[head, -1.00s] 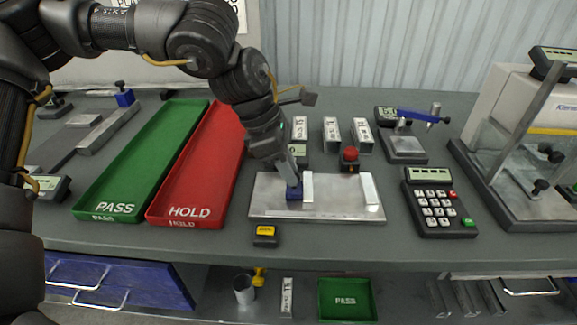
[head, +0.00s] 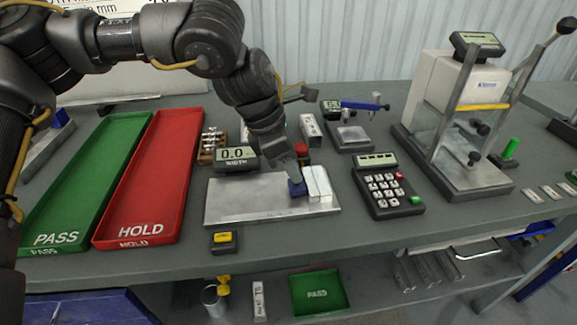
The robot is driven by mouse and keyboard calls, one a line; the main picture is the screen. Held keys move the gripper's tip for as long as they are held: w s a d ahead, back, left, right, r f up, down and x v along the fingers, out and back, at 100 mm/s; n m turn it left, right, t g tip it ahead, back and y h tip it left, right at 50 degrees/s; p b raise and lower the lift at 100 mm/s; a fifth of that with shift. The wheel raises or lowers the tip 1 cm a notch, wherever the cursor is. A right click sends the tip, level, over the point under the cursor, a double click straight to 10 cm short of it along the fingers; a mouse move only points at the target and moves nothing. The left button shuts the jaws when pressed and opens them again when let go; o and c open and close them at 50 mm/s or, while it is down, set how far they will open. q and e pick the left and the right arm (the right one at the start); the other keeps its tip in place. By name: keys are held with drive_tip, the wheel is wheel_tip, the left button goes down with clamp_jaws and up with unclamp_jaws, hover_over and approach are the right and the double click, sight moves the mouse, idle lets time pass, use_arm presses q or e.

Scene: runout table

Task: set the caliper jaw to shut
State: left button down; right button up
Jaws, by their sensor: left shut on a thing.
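The caliper is a flat metal plate (head: 245,205) on the bench in the head view. Two white jaw bars stand at its right end: the moving jaw (head: 312,184) and the fixed jaw (head: 325,184), side by side with no clear gap. The width display (head: 237,156) behind the plate reads 0.0. The gripper hides part of the knob. My right gripper is not in view.
A red HOLD tray (head: 150,195) and a green PASS tray (head: 85,190) lie left of the plate. A keypad (head: 388,190) stands close on the right, with a large tester (head: 455,130) beyond. A small yellow-topped box (head: 224,240) sits at the front edge.

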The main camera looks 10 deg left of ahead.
use_arm(q)
drive_tip(key=shift+d+r, duration=0.1)
drive_tip(key=shift+d, duration=0.05)
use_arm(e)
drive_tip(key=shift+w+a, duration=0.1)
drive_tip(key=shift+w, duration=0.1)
use_arm(q)
drive_tip(key=c, duration=1.5)
unclamp_jaws()
drive_tip(key=shift+w, duration=0.1)
drive_tip(key=shift+c, duration=0.2)
drive_tip(key=shift+o, duration=1.4)
drive_tip(key=shift+d, duration=0.15)
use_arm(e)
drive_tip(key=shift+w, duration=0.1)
use_arm(q)
drive_tip(key=shift+a, duration=0.2)
drive_tip(key=v, duration=1)
drive_tip(key=shift+r, duration=0.3)
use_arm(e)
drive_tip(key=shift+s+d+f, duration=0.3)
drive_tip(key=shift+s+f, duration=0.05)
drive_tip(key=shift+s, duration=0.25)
